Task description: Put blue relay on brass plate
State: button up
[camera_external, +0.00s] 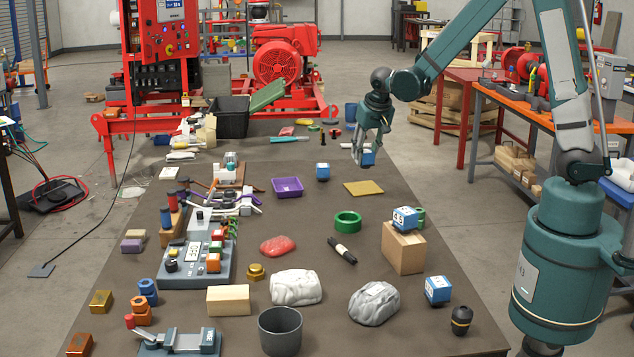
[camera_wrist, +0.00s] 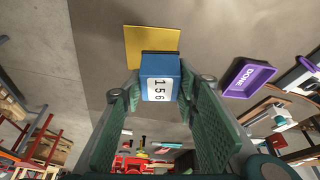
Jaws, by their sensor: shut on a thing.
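A blue relay (camera_external: 368,158) is held between the fingertips of my gripper (camera_external: 361,157), above the far right part of the table. In the wrist view the blue relay (camera_wrist: 160,80) shows a white label reading 156 and sits between the green-padded fingers. The brass plate (camera_external: 363,188) is a flat gold square lying on the table, below and close to the held relay. In the wrist view the brass plate (camera_wrist: 151,40) lies just beyond the relay, which hides part of its near edge. The relay appears raised clear of the plate.
A green ring (camera_external: 348,221) lies nearer the camera. The table around the plate is mostly clear.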

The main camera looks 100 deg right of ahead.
jog(key=n, duration=0.1)
send_over(363, 187)
jog(key=shift+a+r, duration=0.1)
jog(key=shift+r, duration=0.1)
jog(key=shift+f, duration=3.15)
jog(key=shift+f, duration=0.1)
jog(key=shift+f+b, duration=0.4)
jog(key=shift+f, duration=1.4)
jog(key=shift+f, duration=0.15)
jog(key=o, duration=1)
jog(key=shift+c, duration=0.2)
jog(key=shift+r, duration=0.2)
